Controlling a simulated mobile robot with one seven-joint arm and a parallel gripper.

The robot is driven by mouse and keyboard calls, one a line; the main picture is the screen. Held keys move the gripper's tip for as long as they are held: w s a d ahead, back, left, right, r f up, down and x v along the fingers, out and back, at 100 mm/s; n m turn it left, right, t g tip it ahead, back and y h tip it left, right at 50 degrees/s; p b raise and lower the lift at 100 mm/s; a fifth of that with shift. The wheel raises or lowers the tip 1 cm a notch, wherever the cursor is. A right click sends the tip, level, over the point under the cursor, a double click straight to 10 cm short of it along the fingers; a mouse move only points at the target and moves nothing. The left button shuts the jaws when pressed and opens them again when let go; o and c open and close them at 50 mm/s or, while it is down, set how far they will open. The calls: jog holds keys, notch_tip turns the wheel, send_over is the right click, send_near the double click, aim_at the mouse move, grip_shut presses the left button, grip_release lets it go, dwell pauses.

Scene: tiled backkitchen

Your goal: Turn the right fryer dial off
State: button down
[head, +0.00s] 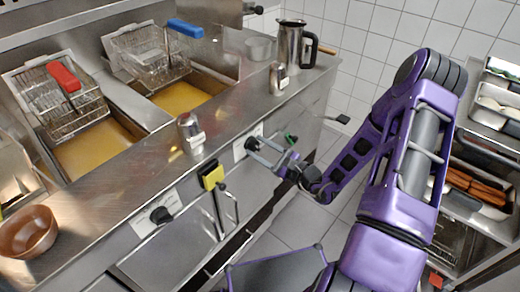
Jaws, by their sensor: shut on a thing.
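The right fryer dial (252,144) is a dark knob on a pale plate on the steel front panel, below the right oil well. My gripper (262,150) reaches it from the right, with its two grey fingers shut on the knob. The fingers partly cover the dial, so its pointer and setting cannot be read. The left fryer dial (160,215) is a similar black knob on a pale plate, lower left on the same panel, with nothing touching it.
A yellow-topped item (211,175) hangs at the front between the dials, near door handles. Wire baskets with red (64,77) and blue (185,28) grips sit over the oil. A brown bowl (28,232), shakers and a metal jug (291,45) stand on the counter.

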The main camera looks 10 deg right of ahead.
jog(key=n, duration=0.1)
jog(key=n+b, duration=0.1)
jog(key=n, duration=0.1)
jog(key=shift+s+a+f+n+b, duration=0.1)
jog(key=shift+f+n+b, duration=0.2)
jog(key=shift+b, duration=0.1)
jog(key=shift+n+b, duration=0.85)
jog(key=shift+n, duration=0.65)
jog(key=shift+r, duration=0.1)
jog(key=shift+c, duration=1.4)
grip_release()
jog(key=shift+s, duration=0.1)
jog(key=v, duration=1.7)
